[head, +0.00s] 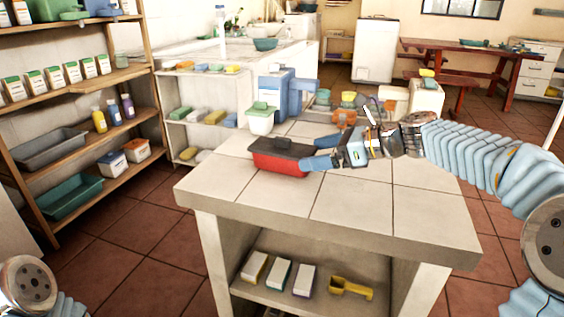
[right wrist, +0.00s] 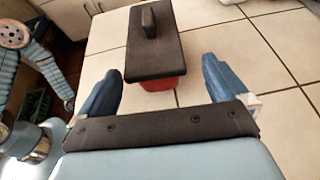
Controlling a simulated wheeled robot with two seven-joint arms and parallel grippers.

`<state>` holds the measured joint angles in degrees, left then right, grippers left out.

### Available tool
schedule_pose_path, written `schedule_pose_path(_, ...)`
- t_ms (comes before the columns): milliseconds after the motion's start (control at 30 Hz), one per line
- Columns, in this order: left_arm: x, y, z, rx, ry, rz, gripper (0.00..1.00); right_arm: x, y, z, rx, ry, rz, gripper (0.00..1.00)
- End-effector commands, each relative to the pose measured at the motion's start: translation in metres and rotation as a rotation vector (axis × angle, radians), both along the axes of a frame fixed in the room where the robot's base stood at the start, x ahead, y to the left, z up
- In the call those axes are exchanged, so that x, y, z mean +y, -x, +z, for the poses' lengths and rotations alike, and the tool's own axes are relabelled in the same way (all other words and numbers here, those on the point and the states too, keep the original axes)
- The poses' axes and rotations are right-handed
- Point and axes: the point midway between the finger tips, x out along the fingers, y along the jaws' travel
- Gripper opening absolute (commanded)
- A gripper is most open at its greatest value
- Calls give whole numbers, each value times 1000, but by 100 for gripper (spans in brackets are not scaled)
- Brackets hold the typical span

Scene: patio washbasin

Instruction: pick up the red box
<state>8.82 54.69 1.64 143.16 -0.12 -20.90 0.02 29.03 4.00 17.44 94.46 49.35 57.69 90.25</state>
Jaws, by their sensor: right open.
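The red box (head: 279,164) has a dark lid with a raised handle and stands on the tiled counter (head: 345,205), near its left side. In the right wrist view the red box (right wrist: 163,84) shows mostly its black lid, with a strip of red below it. My right gripper (head: 312,163) comes in from the right, just beside the box. In the right wrist view its two blue fingers (right wrist: 160,82) are spread apart with the near end of the box between or just beyond their tips. It holds nothing. My left gripper is not in view; only part of my left arm shows at the lower left.
A white tub with a green lid (head: 261,119) and a blue container (head: 287,97) stand behind the box. Several small items crowd the counter's back. The front and left tiles are clear. Small boxes and a yellow scoop (head: 351,288) lie on the lower shelf.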

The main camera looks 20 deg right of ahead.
Motion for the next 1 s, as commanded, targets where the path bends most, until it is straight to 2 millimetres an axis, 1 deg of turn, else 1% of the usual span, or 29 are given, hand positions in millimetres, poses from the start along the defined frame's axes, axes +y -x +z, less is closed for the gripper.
schedule_pose_path(33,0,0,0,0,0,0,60,5,-3,-2,0,0,1,100)
schedule_pose_path(167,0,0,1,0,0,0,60,12,-8,-4,0,0,1,100)
schedule_pose_path(367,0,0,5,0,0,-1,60,39,-23,-4,0,-1,3,100)
schedule_pose_path(467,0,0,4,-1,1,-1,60,49,-31,-11,-1,1,3,100)
schedule_pose_path(567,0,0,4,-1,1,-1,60,53,-35,-13,-1,1,1,100)
schedule_pose_path(767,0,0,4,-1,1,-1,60,53,-35,-13,-2,1,0,100)
schedule_pose_path(1000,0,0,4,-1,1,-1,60,53,-35,-13,-2,1,0,63)
